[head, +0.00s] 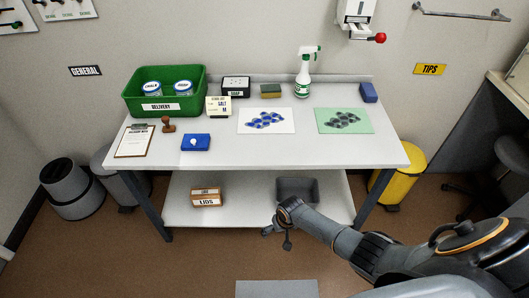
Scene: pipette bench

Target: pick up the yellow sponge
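The yellow sponge (270,94) is a small block with a dark green top. It lies near the back edge of the white table, between a black-and-white box and a spray bottle. My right gripper (277,238) is in front of the table, low and near the lower shelf, well away from the sponge. Its fingers are spread apart with nothing between them. My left gripper is not in view.
A green delivery bin (190,100), the spray bottle (303,75), a white mat (253,127) and a green mat (330,127) with dark discs, and a blue block (369,92) are on the table (300,153). A lids box (207,198) and grey tub (298,181) sit below.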

